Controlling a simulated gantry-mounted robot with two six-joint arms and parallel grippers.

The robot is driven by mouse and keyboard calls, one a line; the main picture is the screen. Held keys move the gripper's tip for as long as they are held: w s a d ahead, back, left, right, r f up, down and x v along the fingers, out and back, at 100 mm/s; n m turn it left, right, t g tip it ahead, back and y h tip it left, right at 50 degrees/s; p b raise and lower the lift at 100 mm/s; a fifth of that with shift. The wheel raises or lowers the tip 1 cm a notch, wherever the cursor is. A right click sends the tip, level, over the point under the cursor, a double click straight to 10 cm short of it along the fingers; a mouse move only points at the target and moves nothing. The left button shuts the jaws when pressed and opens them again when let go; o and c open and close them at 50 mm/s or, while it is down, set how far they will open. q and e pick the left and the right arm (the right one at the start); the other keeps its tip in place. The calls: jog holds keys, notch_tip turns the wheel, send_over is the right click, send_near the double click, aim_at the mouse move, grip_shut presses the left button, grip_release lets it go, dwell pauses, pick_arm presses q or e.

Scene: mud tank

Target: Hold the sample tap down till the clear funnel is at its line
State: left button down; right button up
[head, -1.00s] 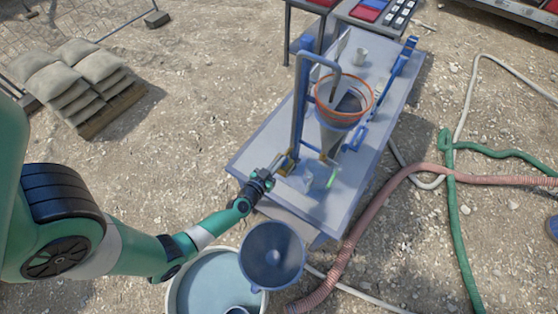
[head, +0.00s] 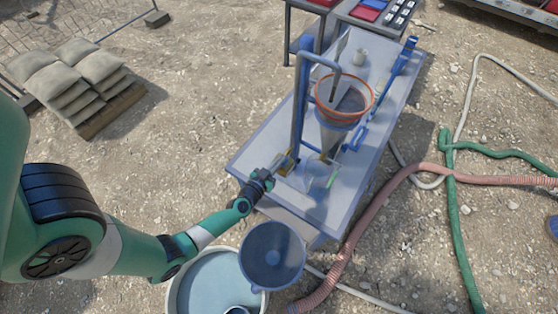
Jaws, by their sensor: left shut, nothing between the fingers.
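My left gripper (head: 280,163) is shut and empty. My right gripper is out of view.
An orange-rimmed hopper (head: 320,93) stands on the grey table (head: 262,150). A blue-grey round pan (head: 271,256) and a white tub (head: 178,290) are below the table's near end. Hoses (head: 345,262) lie to the right, sandbags (head: 70,75) far left.

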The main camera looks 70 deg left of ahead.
pick_arm(q)
notch_tip(320, 180, up, 5)
jog(key=p, duration=0.5)
jog(key=shift+s+d+f, duration=0.1)
jog(key=shift+s+f, duration=0.05)
jog(key=shift+f, duration=0.05)
jog(key=p+v, duration=0.1)
jog(key=v, duration=0.8)
jog(key=shift+s+d+p, duration=0.2)
jog(key=shift+s+p, duration=0.05)
jog(key=shift+p, duration=0.05)
jog(key=shift+f, duration=0.1)
